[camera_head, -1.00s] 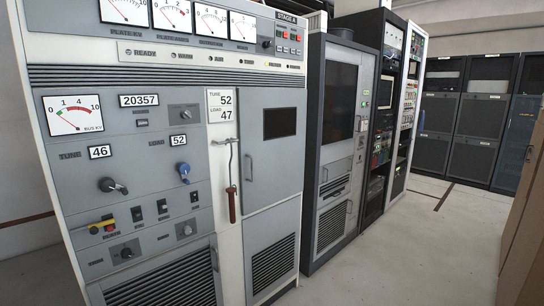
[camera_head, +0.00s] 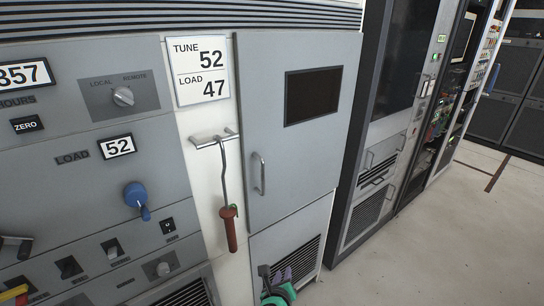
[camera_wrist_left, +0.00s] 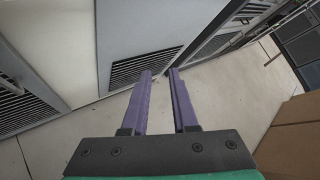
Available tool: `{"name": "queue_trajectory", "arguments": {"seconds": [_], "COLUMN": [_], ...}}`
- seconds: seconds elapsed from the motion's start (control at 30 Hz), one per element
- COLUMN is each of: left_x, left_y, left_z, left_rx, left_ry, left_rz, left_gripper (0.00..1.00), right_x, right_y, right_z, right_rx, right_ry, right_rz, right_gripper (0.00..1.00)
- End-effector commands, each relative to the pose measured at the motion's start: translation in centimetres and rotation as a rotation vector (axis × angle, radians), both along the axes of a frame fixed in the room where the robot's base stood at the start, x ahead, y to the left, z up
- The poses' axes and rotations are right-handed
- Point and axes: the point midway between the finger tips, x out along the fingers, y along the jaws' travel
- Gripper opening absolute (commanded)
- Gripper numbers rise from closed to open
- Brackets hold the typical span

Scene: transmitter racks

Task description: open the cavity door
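The cavity door (camera_head: 290,165) is a grey panel with a dark window (camera_head: 313,95), and it looks closed flush in the cabinet front. Its silver vertical handle (camera_head: 260,174) is near the door's left edge. My left gripper (camera_head: 282,274) shows at the bottom of the head view, below the door and in front of the lower vent, apart from the handle. In the left wrist view its two purple fingers (camera_wrist_left: 160,72) are spread with nothing between them, pointing toward the vent (camera_wrist_left: 143,66) and floor. My right gripper is in neither current view.
A hooked rod with a red grip (camera_head: 229,228) hangs from a bracket (camera_head: 214,138) just left of the door. A blue knob (camera_head: 137,196) sits further left. Dark racks (camera_head: 392,100) stand to the right. The floor (camera_head: 440,240) right of the cabinet is clear.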

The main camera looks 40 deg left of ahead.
Motion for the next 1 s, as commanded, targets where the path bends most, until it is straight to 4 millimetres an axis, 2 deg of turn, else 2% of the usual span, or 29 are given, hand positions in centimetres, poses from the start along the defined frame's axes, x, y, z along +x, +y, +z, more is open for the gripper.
{"name": "queue_trajectory", "arguments": {"seconds": [0.03, 0.1, 0.2, 0.3, 0.37, 0.47, 0.8, 1.0], "left_x": [0.6, 0.1, -1.9, -3.3, -3.3, -2.1, 4.8, 7.4], "left_y": [0.5, 1.5, 2.6, 3.3, 3.6, 4.5, 10.2, 12.3], "left_z": [7.5, 16.2, 24.4, 27.9, 28.5, 28.6, 28.6, 28.3], "left_rx": [0.174, 0.419, 0.647, 0.751, 0.771, 0.773, 0.770, 0.768], "left_ry": [-0.059, -0.110, -0.139, -0.141, -0.140, -0.141, -0.141, -0.140], "left_rz": [-0.036, -0.041, 0.004, 0.040, 0.048, 0.048, 0.047, 0.046], "left_gripper": [0.27, 0.27, 0.27, 0.27, 0.27, 0.27, 0.27, 0.27], "right_x": [-0.6, -0.9, -1.0, -1.0, -0.8, -0.4, 0.1, 0.0], "right_y": [-0.2, -0.4, -0.7, -0.9, -0.9, -0.8, -0.1, 0.1], "right_z": [1.2, 1.7, 2.1, 2.3, 2.4, 2.9, 4.8, 5.2], "right_rx": [-0.003, -0.007, -0.011, -0.013, -0.012, -0.012, -0.001, 0.001], "right_ry": [0.010, 0.016, 0.017, 0.017, 0.014, 0.006, -0.002, -0.001], "right_rz": [0.000, 0.001, 0.000, 0.001, 0.001, 0.001, -0.001, -0.002], "right_gripper": [0.58, 0.58, 0.58, 0.58, 0.58, 0.58, 0.58, 0.58]}}
